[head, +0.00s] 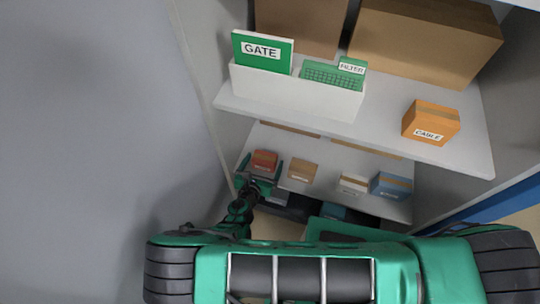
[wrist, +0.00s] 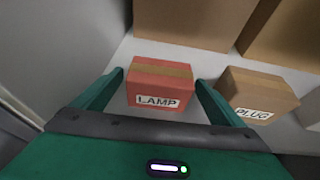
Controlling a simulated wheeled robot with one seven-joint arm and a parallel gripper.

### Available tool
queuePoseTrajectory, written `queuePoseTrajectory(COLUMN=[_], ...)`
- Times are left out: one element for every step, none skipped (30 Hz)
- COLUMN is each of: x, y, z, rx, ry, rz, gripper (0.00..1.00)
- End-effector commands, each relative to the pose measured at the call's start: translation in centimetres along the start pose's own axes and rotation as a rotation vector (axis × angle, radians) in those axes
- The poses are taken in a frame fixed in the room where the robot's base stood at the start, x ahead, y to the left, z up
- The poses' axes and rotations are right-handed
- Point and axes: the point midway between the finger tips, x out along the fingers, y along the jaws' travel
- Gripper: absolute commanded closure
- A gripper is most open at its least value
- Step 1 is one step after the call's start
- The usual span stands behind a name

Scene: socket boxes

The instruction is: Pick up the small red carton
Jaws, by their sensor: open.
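The small red carton (wrist: 160,84), with a tan tape strip and a LAMP label, stands on the lower shelf. In the head view the red carton (head: 264,160) is at the left end of that shelf. My gripper (wrist: 158,78) is open, with one green finger on each side of the carton. A narrow gap shows on the left, and the right finger is very close to the carton; I cannot tell whether it touches. In the head view my gripper (head: 261,172) reaches in at the shelf's left end, partly covering the carton's lower part.
A tan PLUG carton (wrist: 257,94) stands just right of my right finger. A white carton (head: 354,183) and a blue carton (head: 391,186) are further right. Large brown boxes (wrist: 188,22) stand behind. The upper shelf (head: 390,134) holds an orange CABLE carton (head: 431,122) and a white bin (head: 295,92).

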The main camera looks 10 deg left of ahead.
Motion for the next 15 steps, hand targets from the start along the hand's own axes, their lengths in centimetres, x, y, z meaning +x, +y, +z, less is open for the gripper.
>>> queuePoseTrajectory(x=[0.24,0.33,0.42,0.47,0.49,0.50,0.50,0.49,0.49,0.48,0.47,0.45,0.44,0.43,0.42], y=[0.20,0.29,0.38,0.44,0.48,0.51,0.52,0.52,0.52,0.53,0.55,0.57,0.59,0.60,0.62], z=[-0.30,-0.40,-0.50,-0.54,-0.57,-0.58,-0.58,-0.58,-0.57,-0.57,-0.57,-0.58,-0.58,-0.59,-0.59], rx=[-0.002,-0.003,-0.004,-0.004,-0.004,-0.004,-0.004,-0.004,-0.005,-0.005,-0.005,-0.005,-0.005,-0.005,-0.005], ry=[0.000,0.000,0.000,0.000,0.000,0.000,0.000,0.000,0.000,0.000,0.000,0.000,0.000,0.000,0.000], rz=[0.004,0.005,0.007,0.008,0.008,0.009,0.009,0.009,0.009,0.009,0.009,0.010,0.010,0.010,0.010], gripper=[0.08,0.08,0.08,0.08,0.08,0.08,0.08,0.08,0.08,0.08,0.10,0.20,0.27,0.34,0.44])
